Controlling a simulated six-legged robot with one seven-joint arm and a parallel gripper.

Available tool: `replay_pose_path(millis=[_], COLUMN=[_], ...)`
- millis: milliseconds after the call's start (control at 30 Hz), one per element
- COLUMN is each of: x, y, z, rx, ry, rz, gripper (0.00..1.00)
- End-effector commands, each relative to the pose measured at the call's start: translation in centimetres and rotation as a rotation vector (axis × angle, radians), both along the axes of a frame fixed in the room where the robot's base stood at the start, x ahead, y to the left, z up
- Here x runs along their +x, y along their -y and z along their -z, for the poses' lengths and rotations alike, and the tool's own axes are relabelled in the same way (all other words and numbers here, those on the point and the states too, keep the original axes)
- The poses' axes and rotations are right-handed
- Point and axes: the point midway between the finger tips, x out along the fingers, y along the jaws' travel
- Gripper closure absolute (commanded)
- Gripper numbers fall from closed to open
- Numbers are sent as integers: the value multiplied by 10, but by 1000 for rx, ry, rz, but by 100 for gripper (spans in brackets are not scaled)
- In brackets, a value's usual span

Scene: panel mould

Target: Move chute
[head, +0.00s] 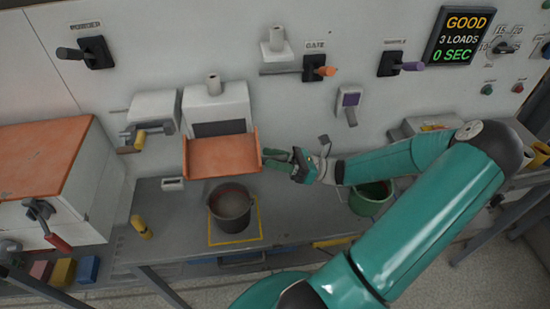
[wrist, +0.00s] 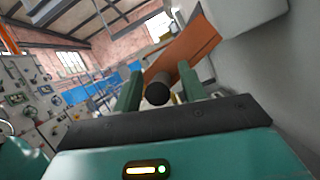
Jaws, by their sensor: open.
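The orange chute (head: 222,157) is a shallow tray with raised sides, fixed below the white hopper box (head: 216,103) on the panel. Its lower end is above a dark bucket (head: 232,205). My gripper (head: 269,158) is at the chute's right edge. In the wrist view the chute (wrist: 186,45) rises beyond the fingers, and a dark round handle end (wrist: 157,90) shows between the two open green fingers (wrist: 160,68). The fingers look apart from the handle; exact contact cannot be told.
The bucket stands inside a yellow floor outline on the grey bench (head: 170,230). A green bucket (head: 371,197) is partly behind my arm. The gate lever (head: 320,70) and a purple-ended lever (head: 405,67) stick out above. The display (head: 461,37) reads GOOD, 3 LOADS, 0 SEC.

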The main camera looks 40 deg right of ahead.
Motion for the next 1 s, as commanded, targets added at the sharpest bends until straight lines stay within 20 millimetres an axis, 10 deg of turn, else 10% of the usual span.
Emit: replay_pose_path(millis=[200,433,1000], x=[0,0,3], y=[0,0,-1], z=[0,0,-10], rx=[0,0,59], ry=[0,0,-91], rz=[0,0,-1], gripper=[59,100,100])
